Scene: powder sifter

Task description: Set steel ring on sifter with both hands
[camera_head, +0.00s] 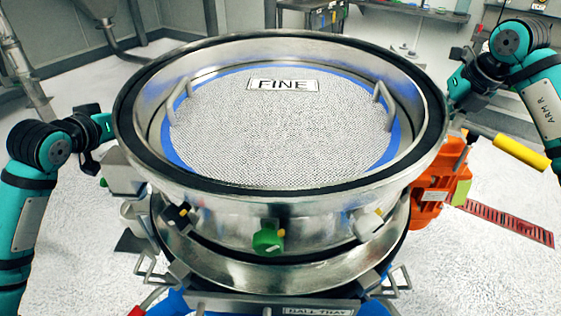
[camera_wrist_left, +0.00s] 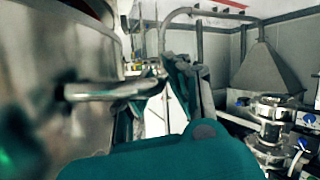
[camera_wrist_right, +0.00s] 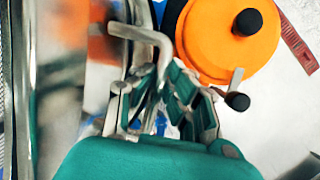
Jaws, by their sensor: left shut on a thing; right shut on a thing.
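The steel ring (camera_head: 300,215) is a wide, shiny band with a black rim, at the centre of the head view. Inside it shows the sifter's round mesh screen (camera_head: 285,135), blue-edged, with a FINE label and two small handles. My left gripper (camera_head: 103,130) is shut on the ring's left side handle; that metal bar (camera_wrist_left: 110,90) shows in the left wrist view. My right gripper (camera_head: 458,95) is shut on the right side handle, whose bent bar (camera_wrist_right: 142,35) shows in the right wrist view. I cannot tell whether the ring touches the sifter everywhere below.
Below the ring are the sifter's lower pan (camera_head: 280,268) and several clamps, one with a green knob (camera_head: 267,238). An orange motor housing (camera_head: 432,190) stands close on the right, with a yellow handle (camera_head: 520,153) beyond it. Benches stand at the back.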

